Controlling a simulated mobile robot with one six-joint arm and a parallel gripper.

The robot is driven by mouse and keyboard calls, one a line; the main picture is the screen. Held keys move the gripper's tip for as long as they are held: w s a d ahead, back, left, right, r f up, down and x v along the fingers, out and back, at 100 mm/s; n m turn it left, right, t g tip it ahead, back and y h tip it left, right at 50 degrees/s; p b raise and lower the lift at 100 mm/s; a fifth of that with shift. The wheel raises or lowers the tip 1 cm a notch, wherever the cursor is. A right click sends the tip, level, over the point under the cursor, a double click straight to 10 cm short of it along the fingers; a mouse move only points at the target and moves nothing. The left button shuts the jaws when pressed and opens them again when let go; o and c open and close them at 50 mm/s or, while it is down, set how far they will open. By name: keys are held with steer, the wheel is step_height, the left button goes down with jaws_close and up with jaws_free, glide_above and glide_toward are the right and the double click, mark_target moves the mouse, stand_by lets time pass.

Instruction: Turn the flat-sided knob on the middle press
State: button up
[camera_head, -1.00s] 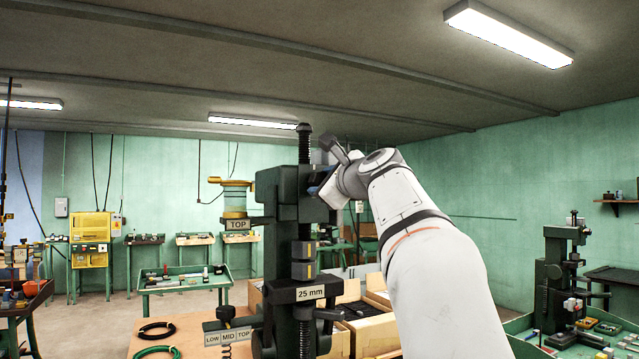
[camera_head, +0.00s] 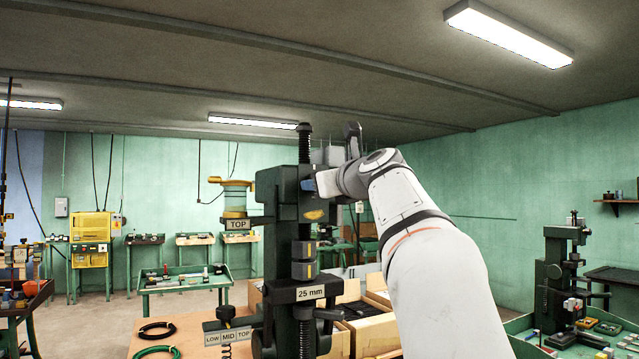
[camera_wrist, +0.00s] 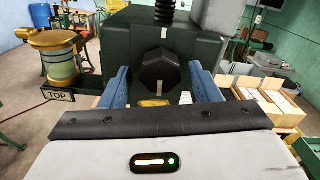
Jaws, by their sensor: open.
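The middle press (camera_head: 278,192) is a tall dark green body on a threaded column. Its knob (camera_wrist: 159,70) is black and faceted, seen face-on in the wrist view; my gripper hides it in the head view. My gripper (camera_wrist: 159,76) is open, with one blue finger on the left and one on the right of the knob. Some space shows between each finger and the knob; I cannot tell whether the tips reach past its face. In the head view my gripper (camera_head: 309,185) is at the press's right face.
A yellow-capped cylinder (camera_head: 236,197) above a TOP label (camera_head: 237,225) stands left of the press. A 25 mm label (camera_head: 310,293) is on its lower part. Open boxes (camera_head: 370,330) stand behind. Another press (camera_head: 556,270) is at the far right.

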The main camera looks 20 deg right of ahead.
steer(key=s+b, duration=0.1)
steer(key=s, duration=0.5)
stand_by(0.3)
steer(key=shift+d, duration=0.1)
steer(key=s+a+f+n+g+y+b, duration=0.1)
steer(key=s+a+f+n+g, duration=0.25)
steer(key=f, duration=0.65)
steer(key=s+a+f+n+g+b, duration=0.1)
steer(key=a+f+n+g, duration=0.1)
steer(key=a+f+n, duration=0.6)
steer(key=s+a+f+n+g+y+b, duration=0.15)
steer(key=f+n, duration=0.35)
steer(key=f, duration=0.7)
steer(key=s+a+f+n+g+h, duration=0.1)
steer(key=s+a+f+n+g, duration=0.1)
steer(key=s+f+n, duration=0.6)
steer(key=s+a+f+n+g+h, duration=0.2)
steer(key=s+f+n+g, duration=0.3)
steer(key=f, duration=1.2)
steer(key=s+n+b, duration=0.1)
steer(key=s+n, duration=0.3)
steer(key=s, duration=0.1)
steer(key=shift+s+a+f+g, duration=0.15)
steer(key=shift+s+f+g, duration=0.15)
